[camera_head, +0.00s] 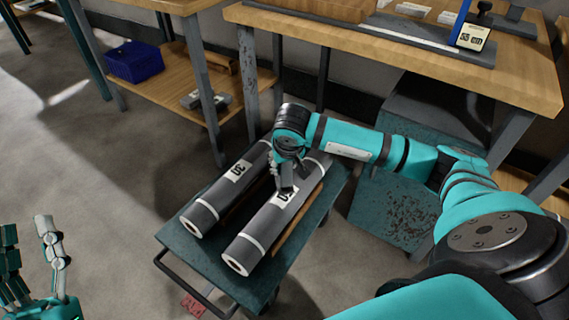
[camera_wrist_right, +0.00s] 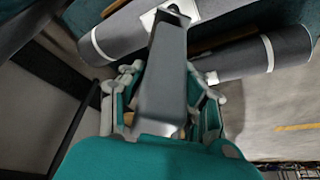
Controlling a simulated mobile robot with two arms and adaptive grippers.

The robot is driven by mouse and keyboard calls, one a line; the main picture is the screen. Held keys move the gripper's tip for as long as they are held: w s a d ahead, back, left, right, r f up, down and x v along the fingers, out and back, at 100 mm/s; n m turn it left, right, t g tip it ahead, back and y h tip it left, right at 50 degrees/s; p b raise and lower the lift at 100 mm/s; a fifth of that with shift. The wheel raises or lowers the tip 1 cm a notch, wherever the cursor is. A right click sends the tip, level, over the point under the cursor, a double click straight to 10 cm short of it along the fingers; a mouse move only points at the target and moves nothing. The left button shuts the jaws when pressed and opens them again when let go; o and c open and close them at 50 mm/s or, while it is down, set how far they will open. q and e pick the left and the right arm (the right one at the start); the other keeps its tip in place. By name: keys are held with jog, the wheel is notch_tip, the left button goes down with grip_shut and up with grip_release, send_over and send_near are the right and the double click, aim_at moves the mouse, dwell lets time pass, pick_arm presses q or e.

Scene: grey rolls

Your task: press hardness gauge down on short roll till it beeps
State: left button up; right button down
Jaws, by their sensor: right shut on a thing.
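Two grey rolls with white end bands lie side by side on a teal cart (camera_head: 184,239). The left roll (camera_head: 215,200) has a label that looks like "30"; the right roll (camera_head: 262,231) has a partly hidden label. I cannot tell surely which is shorter. My right gripper (camera_head: 283,176) is above the right roll, shut on the grey hardness gauge (camera_head: 287,191), which also fills the middle of the right wrist view (camera_wrist_right: 163,85). The gauge's lower end is at the right roll's label; I cannot tell whether it touches. My left gripper (camera_head: 35,262) is open and empty, low at the left.
A wooden bench (camera_head: 420,50) stands behind, with a blue-posted device with a display (camera_head: 471,37) on it. A teal cabinet (camera_head: 395,200) is right of the cart. A blue bin (camera_head: 134,62) sits on a low shelf at the left. The floor left of the cart is clear.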

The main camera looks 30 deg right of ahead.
jog(key=shift+r+p, duration=0.4)
jog(key=shift+r, duration=0.3)
pick_arm(q)
jog(key=w+f+g+y, duration=0.1)
jog(key=w+f+g, duration=0.2)
jog(key=f, duration=0.3)
jog(key=shift+g+p, duration=0.35)
jog(key=shift+g, duration=0.35)
pick_arm(e)
jog(key=shift+r, duration=0.55)
pick_arm(q)
jog(key=shift+w, duration=0.1)
